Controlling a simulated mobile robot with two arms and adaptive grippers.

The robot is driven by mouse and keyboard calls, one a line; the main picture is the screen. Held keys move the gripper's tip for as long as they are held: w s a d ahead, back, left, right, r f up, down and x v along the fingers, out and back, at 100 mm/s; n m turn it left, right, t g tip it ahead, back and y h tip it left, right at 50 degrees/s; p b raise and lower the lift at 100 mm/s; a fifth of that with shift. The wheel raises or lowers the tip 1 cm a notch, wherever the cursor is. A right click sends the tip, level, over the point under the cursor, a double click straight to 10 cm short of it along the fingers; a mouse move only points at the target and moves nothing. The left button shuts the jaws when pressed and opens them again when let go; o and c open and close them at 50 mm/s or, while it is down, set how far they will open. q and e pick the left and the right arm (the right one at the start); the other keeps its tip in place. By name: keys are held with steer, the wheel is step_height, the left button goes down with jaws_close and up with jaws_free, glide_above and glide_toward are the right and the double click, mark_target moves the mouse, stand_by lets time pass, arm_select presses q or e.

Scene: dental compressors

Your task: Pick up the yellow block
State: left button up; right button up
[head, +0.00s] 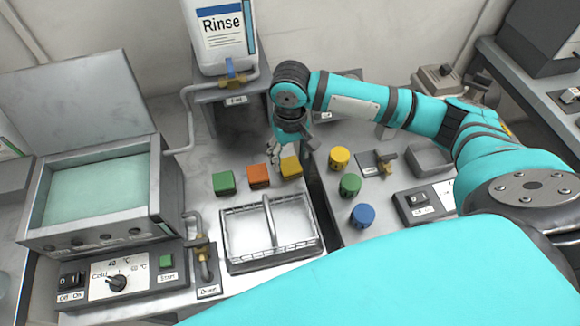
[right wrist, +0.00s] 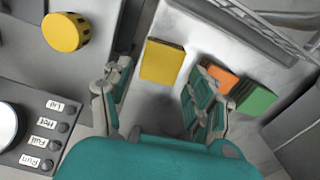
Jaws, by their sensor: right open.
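The yellow block (head: 291,167) lies on the metal counter at the right end of a row with an orange block (head: 259,176) and a green block (head: 223,183). My right gripper (head: 279,150) hangs just above and behind the yellow block in the head view. In the right wrist view the yellow block (right wrist: 162,62) shows between and ahead of the open fingers (right wrist: 158,90), with nothing held. The orange block (right wrist: 220,75) and green block (right wrist: 255,98) show beside and beyond the right-hand finger. My left gripper is not in view.
A wire basket (head: 228,240) stands in front of the blocks. Yellow (head: 340,158), green (head: 350,184) and blue (head: 363,215) round knobs stand to the right, past a dark gap. A Rinse bottle (head: 224,35) stands on a stand behind. An open-lidded bath (head: 95,190) is at left.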

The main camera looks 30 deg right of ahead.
mark_target(290, 165)
step_height(290, 165, down, 4)
steer(key=shift+f, duration=0.2)
steer(key=shift+s, duration=0.1)
steer(key=shift+c, duration=0.3)
steer(key=c, duration=1)
